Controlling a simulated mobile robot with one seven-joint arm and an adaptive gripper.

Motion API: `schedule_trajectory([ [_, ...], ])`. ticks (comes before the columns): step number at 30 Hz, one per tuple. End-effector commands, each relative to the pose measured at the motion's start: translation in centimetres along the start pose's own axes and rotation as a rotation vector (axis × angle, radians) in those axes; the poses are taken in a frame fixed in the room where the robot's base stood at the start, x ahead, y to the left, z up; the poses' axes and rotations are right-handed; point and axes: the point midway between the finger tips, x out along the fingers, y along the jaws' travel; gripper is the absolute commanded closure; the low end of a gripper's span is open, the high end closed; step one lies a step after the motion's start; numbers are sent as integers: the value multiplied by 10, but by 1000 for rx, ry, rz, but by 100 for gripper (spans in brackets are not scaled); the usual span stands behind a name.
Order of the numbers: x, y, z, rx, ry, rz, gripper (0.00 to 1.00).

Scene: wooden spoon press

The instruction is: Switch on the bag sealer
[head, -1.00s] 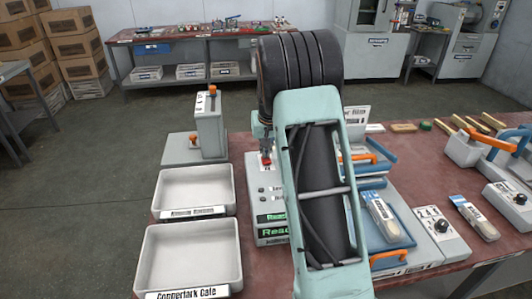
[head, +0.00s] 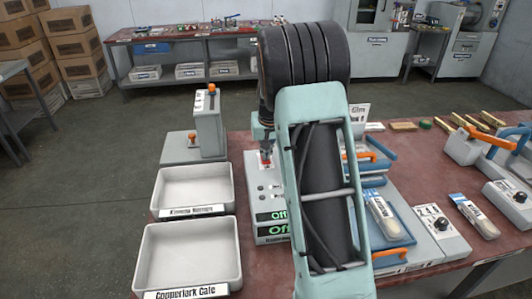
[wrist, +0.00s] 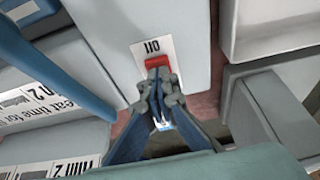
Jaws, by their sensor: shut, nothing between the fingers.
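My gripper (head: 265,157) is shut and empty, pointing down over the back of a grey control box (head: 254,192). In the wrist view its closed fingertips (wrist: 159,76) are at a red rocker switch (wrist: 158,61) beside a white label with on/off marks; they cover part of the switch, so contact and its tilt are unclear. The box's two green displays (head: 278,216) read "Off". Blue-framed equipment with orange handles (head: 390,258) is partly hidden by my arm. Another grey unit with an orange handle (head: 490,138) stands right. No readable label identifies the bag sealer.
Two pale trays (head: 190,252) lie left of the box, with a grey stand with orange knobs (head: 209,125) behind them. A dial box (head: 441,230) and packed spoons (head: 475,216) are to the right. The floor at left is clear.

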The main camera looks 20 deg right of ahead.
Motion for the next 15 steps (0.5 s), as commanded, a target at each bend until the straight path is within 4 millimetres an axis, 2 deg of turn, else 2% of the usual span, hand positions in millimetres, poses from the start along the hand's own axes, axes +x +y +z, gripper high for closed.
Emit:
schedule_trajectory([
  [8, -46, -2, -14, 0, 6, -1, 100],
  [15, -96, -2, -12, -1, 10, -1, 100],
])
